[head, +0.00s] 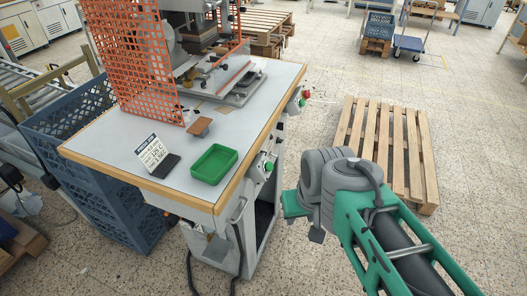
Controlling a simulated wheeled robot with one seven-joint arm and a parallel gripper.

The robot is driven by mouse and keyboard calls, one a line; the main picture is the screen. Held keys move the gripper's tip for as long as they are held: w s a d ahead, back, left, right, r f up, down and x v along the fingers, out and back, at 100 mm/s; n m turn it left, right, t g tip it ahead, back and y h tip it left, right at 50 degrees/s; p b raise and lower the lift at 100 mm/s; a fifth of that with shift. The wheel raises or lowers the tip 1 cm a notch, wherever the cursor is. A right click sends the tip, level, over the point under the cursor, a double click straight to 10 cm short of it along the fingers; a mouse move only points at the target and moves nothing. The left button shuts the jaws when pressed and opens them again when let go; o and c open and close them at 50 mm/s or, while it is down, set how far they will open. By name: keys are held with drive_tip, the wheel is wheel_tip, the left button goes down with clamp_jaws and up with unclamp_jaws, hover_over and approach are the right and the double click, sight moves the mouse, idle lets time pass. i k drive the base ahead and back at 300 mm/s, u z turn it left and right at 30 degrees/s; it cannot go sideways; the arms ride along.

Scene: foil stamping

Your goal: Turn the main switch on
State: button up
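The grey workbench (105,158) with a wooden edge stands left of centre. On its right side face is a small control box with a green round control (269,166). Farther back on the same side is another control with a red knob (306,94) and a green part below it. I cannot tell from here which is the main switch or how it is set. My arm reaches in from the lower right. My gripper (302,215) is at its grey and green end, right of and below the green control and apart from it. Its fingers are not clear.
A stamping machine (205,35) with orange mesh guards (125,55) stands on the bench. A green tray (214,164) and a card stand (153,152) lie near its front. Blue crates (75,118) stand left. A wooden pallet (391,140) lies on the floor right.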

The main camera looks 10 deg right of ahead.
sight(280, 127)
drive_tip(key=u, duration=4.25)
drive_tip(key=k, duration=2.15)
drive_tip(key=z, duration=1.25)
